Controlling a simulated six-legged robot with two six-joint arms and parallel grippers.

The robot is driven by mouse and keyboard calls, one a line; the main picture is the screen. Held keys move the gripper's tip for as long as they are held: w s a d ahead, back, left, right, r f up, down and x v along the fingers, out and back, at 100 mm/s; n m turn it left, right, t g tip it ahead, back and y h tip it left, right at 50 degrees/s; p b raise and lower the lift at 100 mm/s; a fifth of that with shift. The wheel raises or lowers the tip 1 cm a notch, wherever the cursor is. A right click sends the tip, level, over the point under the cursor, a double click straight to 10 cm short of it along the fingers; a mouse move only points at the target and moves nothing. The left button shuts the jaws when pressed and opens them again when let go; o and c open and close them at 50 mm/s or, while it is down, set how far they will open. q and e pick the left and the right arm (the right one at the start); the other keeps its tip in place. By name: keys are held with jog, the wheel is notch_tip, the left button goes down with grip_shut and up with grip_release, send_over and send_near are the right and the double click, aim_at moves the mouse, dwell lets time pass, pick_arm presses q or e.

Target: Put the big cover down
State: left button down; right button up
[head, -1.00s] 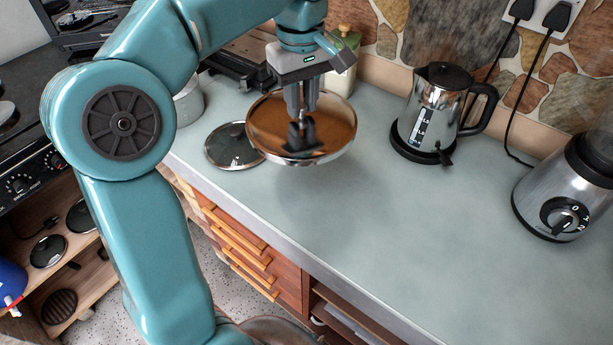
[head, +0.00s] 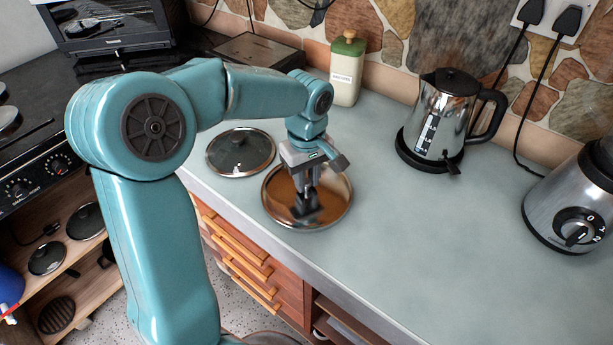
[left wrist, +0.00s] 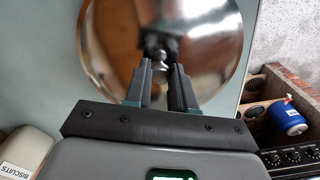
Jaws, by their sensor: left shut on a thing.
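The big cover (head: 334,207) is a round, shiny, copper-reflecting lid with a steel rim. It is at or very near the countertop (head: 410,250), close to the front edge; I cannot tell for sure whether its rim touches. My left gripper (head: 306,208) is above its middle, shut on the cover's knob. In the left wrist view the cover (left wrist: 215,75) fills the top middle and the left gripper's fingers (left wrist: 161,72) close around the dark knob. A smaller glass lid (head: 240,153) with a dark knob lies on the counter just left of the cover. My right gripper is not in view.
A steel kettle (head: 440,115) on a black base stands to the right, and a blender base (head: 570,210) farther right. A biscuit jar (head: 346,70) stands behind the cover. The stove (head: 40,150) is at the left. The counter's middle and front right are clear.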

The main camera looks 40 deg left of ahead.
pick_arm(q)
jog(key=shift+s, duration=0.15)
jog(key=shift+f, duration=0.15)
jog(key=c, duration=0.9)
grip_release()
jog(key=shift+c, duration=0.2)
